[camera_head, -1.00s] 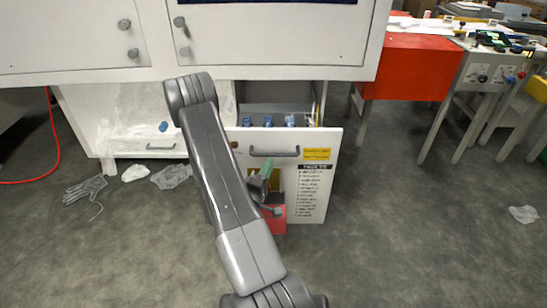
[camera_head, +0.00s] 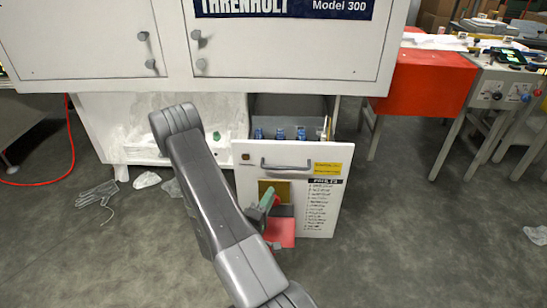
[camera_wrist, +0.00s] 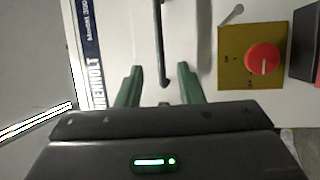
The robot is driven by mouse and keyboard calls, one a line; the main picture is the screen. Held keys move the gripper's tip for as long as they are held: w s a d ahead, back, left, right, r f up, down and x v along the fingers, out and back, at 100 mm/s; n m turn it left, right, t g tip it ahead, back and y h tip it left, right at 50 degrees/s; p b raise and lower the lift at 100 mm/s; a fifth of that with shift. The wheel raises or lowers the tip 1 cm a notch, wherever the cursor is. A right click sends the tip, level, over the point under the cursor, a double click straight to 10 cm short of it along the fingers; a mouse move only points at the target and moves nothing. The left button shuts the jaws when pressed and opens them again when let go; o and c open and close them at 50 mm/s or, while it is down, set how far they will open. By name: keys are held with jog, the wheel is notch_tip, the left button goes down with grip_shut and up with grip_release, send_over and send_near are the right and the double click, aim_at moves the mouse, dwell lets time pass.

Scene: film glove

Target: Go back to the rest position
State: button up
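My gripper (camera_head: 265,201) hangs in front of the white drawer front (camera_head: 312,222), below and left of its handle (camera_head: 291,166) in the head view. In the wrist view its two green fingers (camera_wrist: 160,84) stand apart with nothing gripped. The dark handle (camera_wrist: 161,40) shows beyond the gap between them. The drawer stands pulled out, with several blue-topped items (camera_head: 279,134) inside. My grey arm covers part of the cabinet's lower left side.
A yellow plate with a red knob (camera_wrist: 263,58) sits close right of the fingers in the wrist view. The white cabinet (camera_head: 280,60) rises above. A red-sided table (camera_head: 425,83) stands right. Crumpled plastic (camera_head: 146,180) lies left; floor at front right is largely clear.

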aim_at(287, 167)
jog(key=b+x, duration=0.1)
jog(key=x, duration=1.2)
jog(key=shift+w+d+r, duration=0.1)
jog(key=shift+w, duration=0.3)
